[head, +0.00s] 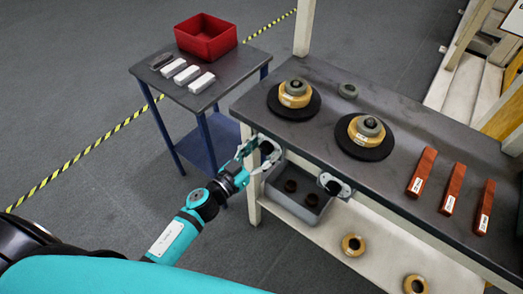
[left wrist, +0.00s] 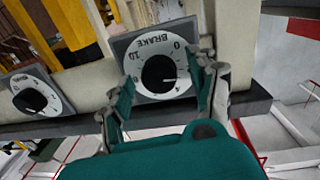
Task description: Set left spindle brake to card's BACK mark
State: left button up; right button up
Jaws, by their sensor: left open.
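The left brake dial (left wrist: 138,85) is a white plate with a black knob (left wrist: 158,72) on the bench's front edge. In the left wrist view, its BRAKE lettering is upside down. A pale mark on the knob points right in that view; its exact scale value is too small to read surely. My left gripper (head: 258,156) is open at this dial, its fingers on either side of the knob. I cannot tell whether they touch it. The gripper also shows in the left wrist view (left wrist: 165,80). My right gripper is out of view. I cannot make out the card.
A second brake dial (head: 336,185) sits to the right on the bench edge. A grey bin (head: 310,213) is below. A side table (head: 225,88) holds a red bin (head: 206,36).

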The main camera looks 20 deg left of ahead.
pick_arm(q)
jog(key=c, duration=1.1)
jog(key=shift+c, duration=0.2)
